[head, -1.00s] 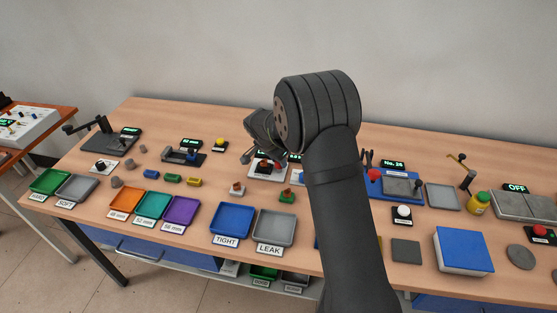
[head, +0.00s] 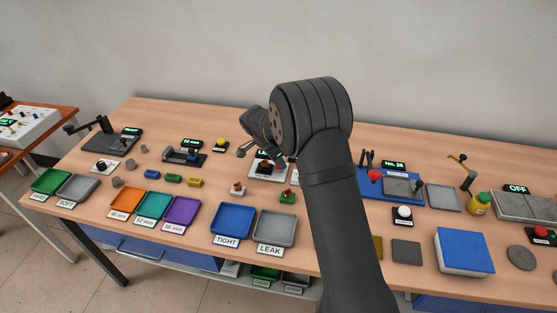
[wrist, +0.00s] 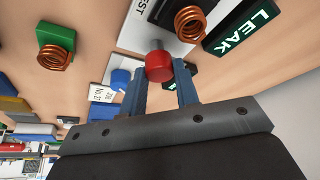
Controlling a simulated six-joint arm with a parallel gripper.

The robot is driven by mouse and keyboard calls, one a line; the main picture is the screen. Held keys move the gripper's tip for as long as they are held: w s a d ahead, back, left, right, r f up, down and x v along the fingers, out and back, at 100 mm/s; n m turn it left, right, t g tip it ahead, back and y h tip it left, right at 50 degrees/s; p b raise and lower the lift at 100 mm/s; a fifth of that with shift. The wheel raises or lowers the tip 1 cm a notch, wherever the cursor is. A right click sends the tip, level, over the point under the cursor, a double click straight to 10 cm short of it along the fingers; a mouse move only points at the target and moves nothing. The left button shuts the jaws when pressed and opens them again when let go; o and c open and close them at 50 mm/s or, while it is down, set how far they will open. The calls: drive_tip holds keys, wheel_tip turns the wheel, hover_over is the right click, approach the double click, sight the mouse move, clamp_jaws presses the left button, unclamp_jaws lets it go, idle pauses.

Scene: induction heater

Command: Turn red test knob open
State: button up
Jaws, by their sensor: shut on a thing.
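The red test knob (wrist: 158,64) shows in the middle of the wrist view, on the edge of a white test base (wrist: 137,33). The blue fingers of my gripper (wrist: 160,75) stand on either side of it, shut on it. A copper coil (wrist: 190,24) sits on the base beside the knob, and a green display (wrist: 243,27) there reads LEAK. In the head view the white test base (head: 262,177) lies behind the front trays, partly hidden by my wrist; the fingers are hard to make out there.
A green block with a copper coil (head: 288,197) and a white one (head: 238,189) sit in front of the test base. The blue TIGHT tray (head: 232,238) and grey LEAK tray (head: 265,243) are nearer the front edge. A blue station (head: 390,184) stands to the right.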

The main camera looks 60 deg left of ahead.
drive_tip(key=o, duration=1)
drive_tip(key=shift+c, duration=0.2)
drive_tip(key=v, duration=1.7)
drive_tip(key=shift+r, duration=0.2)
drive_tip(key=shift+s, duration=0.1)
drive_tip(key=x, duration=1.7)
drive_tip(key=shift+f, duration=0.25)
